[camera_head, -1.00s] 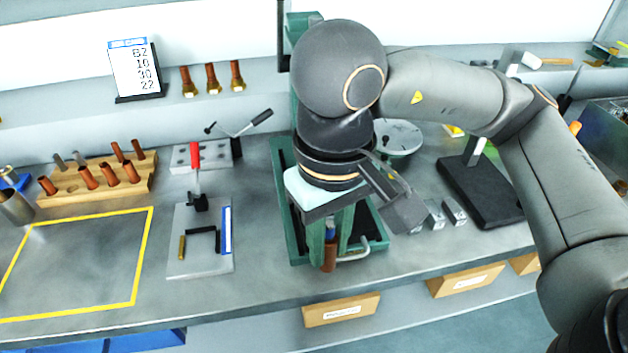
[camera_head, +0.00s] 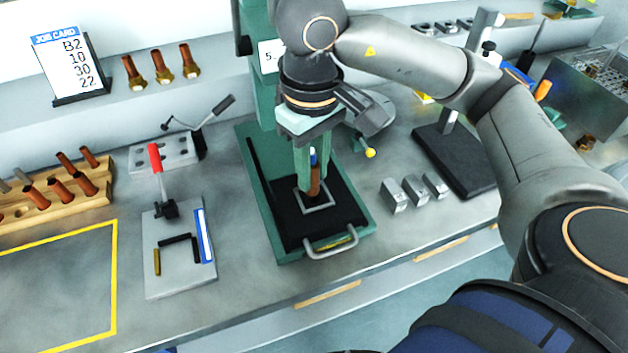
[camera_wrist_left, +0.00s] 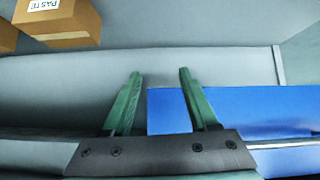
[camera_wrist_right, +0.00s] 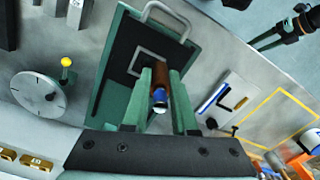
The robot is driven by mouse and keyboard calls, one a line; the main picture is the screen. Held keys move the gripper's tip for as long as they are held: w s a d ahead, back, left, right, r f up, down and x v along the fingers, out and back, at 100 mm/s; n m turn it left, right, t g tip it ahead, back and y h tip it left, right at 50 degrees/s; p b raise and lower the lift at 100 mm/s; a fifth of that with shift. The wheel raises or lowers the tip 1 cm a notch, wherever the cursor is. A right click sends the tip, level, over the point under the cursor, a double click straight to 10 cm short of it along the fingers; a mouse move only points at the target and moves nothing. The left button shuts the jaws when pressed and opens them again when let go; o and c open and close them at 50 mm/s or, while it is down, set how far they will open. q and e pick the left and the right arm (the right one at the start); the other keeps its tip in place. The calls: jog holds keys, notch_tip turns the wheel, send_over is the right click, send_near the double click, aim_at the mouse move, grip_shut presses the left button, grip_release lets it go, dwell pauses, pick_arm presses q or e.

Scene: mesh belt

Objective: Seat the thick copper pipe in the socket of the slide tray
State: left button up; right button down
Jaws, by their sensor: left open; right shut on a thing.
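The thick copper pipe (camera_head: 315,181), with a blue band near its upper end, is upright between the green fingers of my right gripper (camera_head: 309,188). My right gripper is shut on it. The pipe also shows in the right wrist view (camera_wrist_right: 164,78). The slide tray (camera_head: 345,208) is black with a front handle, on a green base. Its square metal socket frame (camera_head: 327,207) is right at the pipe's lower end; I cannot tell whether the pipe is inside or just above it. My left gripper (camera_wrist_left: 160,75) is open and empty in the left wrist view, away from the pipe.
A toggle clamp fixture (camera_head: 178,250) with a red handle stands left of the tray. A wooden rack (camera_head: 75,200) holds several copper pipes at far left. Small metal blocks (camera_head: 394,195) and a dark stand (camera_head: 455,160) are to the right. The yellow-outlined area is clear.

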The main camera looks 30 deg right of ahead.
jog(key=f, duration=0.1)
jog(key=w+d+f, duration=0.1)
jog(key=w+f, duration=0.1)
jog(key=shift+w+d+f, duration=0.15)
jog(key=shift+d+f, duration=0.15)
jog(key=shift+d, duration=0.1)
jog(key=shift+w+d+f, duration=0.15)
jog(key=shift+f, duration=1.55)
jog(key=shift+b, duration=0.3)
jog(key=shift+f, duration=0.2)
jog(key=c, duration=0.7)
grip_release()
jog(key=shift+r, duration=0.1)
